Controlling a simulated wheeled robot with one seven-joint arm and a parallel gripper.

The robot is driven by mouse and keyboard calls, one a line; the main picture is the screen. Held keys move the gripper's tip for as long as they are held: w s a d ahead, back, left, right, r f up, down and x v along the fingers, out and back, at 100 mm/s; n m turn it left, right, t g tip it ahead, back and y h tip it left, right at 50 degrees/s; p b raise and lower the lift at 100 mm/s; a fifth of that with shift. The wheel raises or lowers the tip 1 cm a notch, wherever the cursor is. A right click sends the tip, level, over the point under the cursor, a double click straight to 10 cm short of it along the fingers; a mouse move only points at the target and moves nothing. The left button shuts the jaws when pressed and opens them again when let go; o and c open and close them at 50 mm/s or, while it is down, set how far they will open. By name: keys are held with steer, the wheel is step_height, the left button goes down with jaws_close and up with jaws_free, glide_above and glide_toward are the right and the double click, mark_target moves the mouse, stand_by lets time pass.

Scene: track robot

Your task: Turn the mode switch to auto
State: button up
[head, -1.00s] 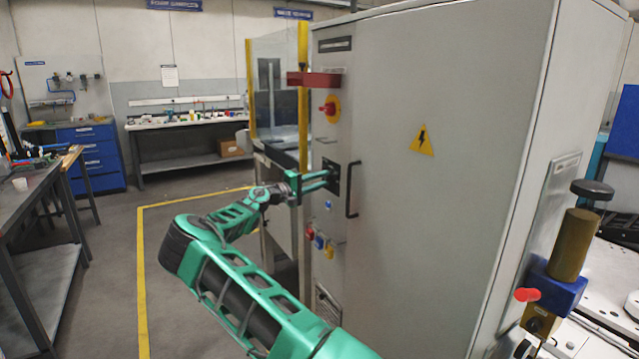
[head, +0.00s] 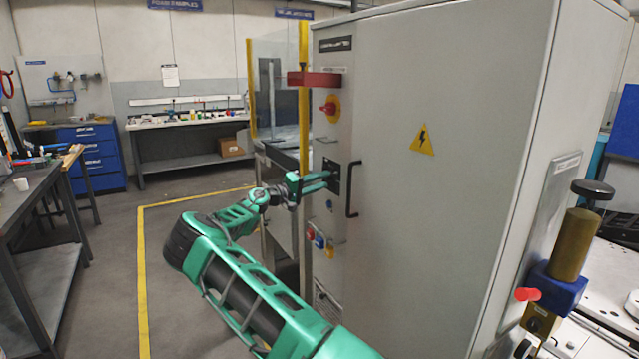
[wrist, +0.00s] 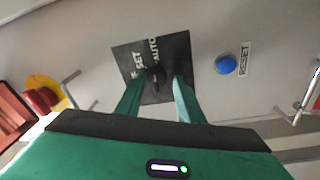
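The mode switch sits on a black square plate (wrist: 178,50) on the cabinet front, with "SET" and "AUTO" lettering in the wrist view. The plate also shows in the head view (head: 332,178), just left of the door handle. The switch knob (wrist: 155,74) is dark on dark, and its pointing direction is hard to make out. My gripper (wrist: 160,80) has its fingertips at the plate, one on each side of the knob, with a gap between them. Contact with the knob cannot be told. In the head view my gripper (head: 326,181) reaches the plate from the left.
A blue RESET button (wrist: 226,64) is right of the plate in the wrist view. A black door handle (head: 352,189) is close on the right.

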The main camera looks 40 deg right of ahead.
steer(key=shift+o, duration=0.5)
steer(key=shift+r, duration=0.1)
steer(key=w+a+f, duration=0.1)
steer(key=w+a, duration=0.1)
steer(key=a, duration=0.8)
steer(key=shift+a, duration=0.35)
steer(key=shift+f, duration=0.1)
